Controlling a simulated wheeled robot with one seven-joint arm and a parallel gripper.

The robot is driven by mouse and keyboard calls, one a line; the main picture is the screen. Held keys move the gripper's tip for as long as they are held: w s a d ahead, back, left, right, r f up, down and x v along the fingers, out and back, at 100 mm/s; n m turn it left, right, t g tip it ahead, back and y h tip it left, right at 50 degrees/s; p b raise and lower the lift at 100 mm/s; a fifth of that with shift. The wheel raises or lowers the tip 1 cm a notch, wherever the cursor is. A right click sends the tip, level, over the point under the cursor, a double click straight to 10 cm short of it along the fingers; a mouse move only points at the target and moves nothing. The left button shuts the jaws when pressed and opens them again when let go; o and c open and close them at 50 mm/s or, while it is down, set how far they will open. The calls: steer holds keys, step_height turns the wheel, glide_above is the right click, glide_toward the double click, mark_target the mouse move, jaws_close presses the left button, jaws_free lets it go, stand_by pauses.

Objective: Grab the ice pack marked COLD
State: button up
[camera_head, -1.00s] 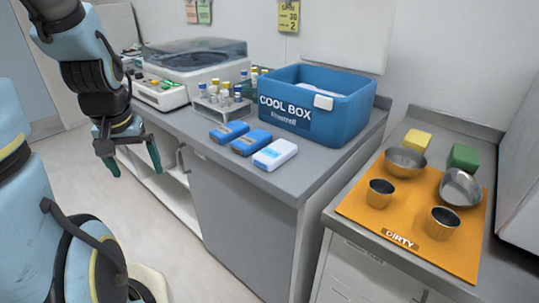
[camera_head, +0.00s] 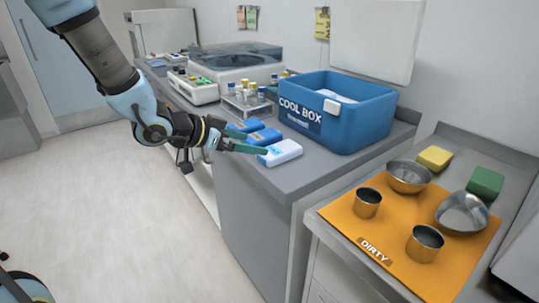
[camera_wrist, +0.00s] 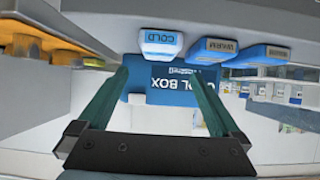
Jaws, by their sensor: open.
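The ice pack marked COLD (camera_wrist: 162,42) is white with a light blue label. It lies at the counter's front edge, nearest the corner, and shows in the head view as the white pack (camera_head: 284,152). Beside it lie two blue packs (camera_head: 265,136) (camera_head: 242,126); in the wrist view the nearer one (camera_wrist: 215,47) reads WARM. My gripper (camera_head: 257,144) is open and empty, its green fingers pointing toward the packs. In the wrist view the COLD pack appears ahead, just above the gap between the fingertips (camera_wrist: 160,70). Whether a fingertip touches a pack cannot be told.
The blue cool box (camera_head: 360,122) stands behind the packs. A tube rack (camera_head: 247,106) and a lidded machine (camera_head: 230,62) stand further along the counter. At right, an orange mat (camera_head: 390,236) marked DIRTY holds metal bowls and cups.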

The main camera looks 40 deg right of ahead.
mark_target(276, 149)
steer(key=x, duration=0.4)
steer(key=shift+w+d+f, duration=0.1)
steer(key=shift+d+f, duration=0.1)
steer(key=shift+p+x, duration=0.65)
steer(key=shift+x, duration=2.05)
steer(key=shift+a+f, duration=0.1)
steer(key=shift+f, duration=0.05)
steer(key=shift+c, duration=0.2)
steer(key=c, duration=1.4)
